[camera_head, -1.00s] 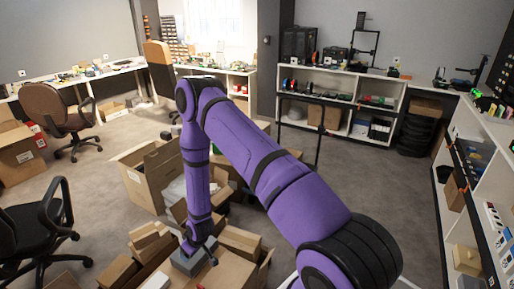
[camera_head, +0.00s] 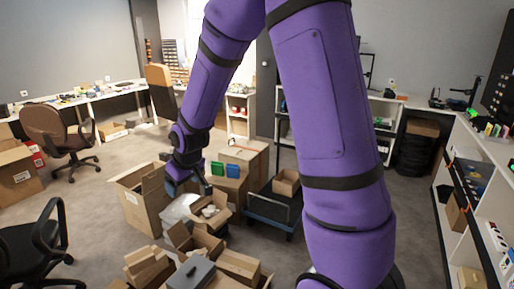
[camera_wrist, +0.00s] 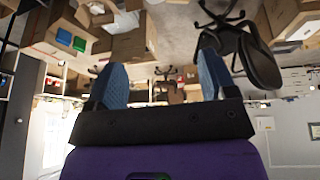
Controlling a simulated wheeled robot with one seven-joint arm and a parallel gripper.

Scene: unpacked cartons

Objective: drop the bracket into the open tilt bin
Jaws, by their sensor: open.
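My gripper (camera_head: 190,188) hangs over the cartons, near a tall open carton. In the wrist view its two blue fingers (camera_wrist: 163,72) are spread wide with nothing between them. A small green bin (camera_head: 217,168) and a small blue bin (camera_head: 232,170) stand side by side on a carton, to the right of my gripper. The blue bin (camera_wrist: 64,36) and green bin (camera_wrist: 79,44) also show in the wrist view. I cannot tell which of them, if either, is the tilt bin. I cannot make out the bracket in either view.
A grey box (camera_head: 191,275) with a dark handle lies on the cartons in front. A tall open carton (camera_head: 135,207) stands left of my gripper. A dark blue cart (camera_head: 268,208) with a small carton stands to the right. Office chairs stand on the left; floor is free there.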

